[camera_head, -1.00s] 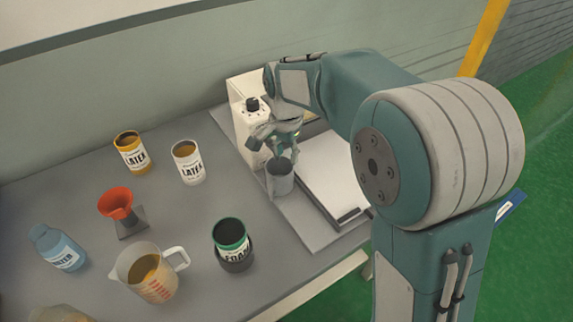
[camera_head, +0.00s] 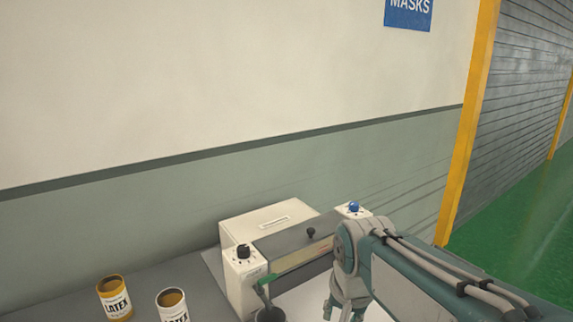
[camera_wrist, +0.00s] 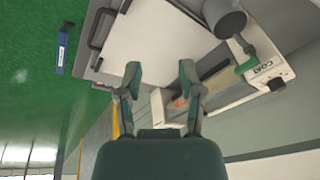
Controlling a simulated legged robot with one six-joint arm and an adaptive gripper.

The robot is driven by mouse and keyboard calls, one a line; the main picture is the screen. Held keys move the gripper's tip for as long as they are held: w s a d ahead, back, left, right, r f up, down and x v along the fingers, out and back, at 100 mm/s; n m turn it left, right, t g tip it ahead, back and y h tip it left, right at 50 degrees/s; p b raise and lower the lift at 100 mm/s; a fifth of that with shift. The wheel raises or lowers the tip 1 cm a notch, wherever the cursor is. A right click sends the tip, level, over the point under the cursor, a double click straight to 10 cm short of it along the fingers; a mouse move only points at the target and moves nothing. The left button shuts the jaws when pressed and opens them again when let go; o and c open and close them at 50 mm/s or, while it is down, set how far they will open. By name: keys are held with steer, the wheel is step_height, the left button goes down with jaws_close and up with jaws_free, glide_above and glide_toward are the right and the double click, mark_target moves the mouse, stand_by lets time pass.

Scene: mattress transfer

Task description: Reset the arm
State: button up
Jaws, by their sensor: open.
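My arm reaches in from the lower right.
Two latex cans, one yellow (camera_head: 114,298) and one white (camera_head: 172,306), stand on the grey table (camera_head: 70,303) at the left. A wall (camera_head: 200,100) rises behind. A white flat plate (camera_wrist: 160,40) shows in the wrist view. Green floor (camera_head: 530,210) lies open at the right.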

steer(key=s+d+n+t, duration=0.2)
steer(key=s+d, duration=0.4)
steer(key=s, duration=0.6)
steer(key=shift+f+n+t, duration=0.25)
steer(key=shift+n+t, duration=0.15)
steer(key=shift+n, duration=0.4)
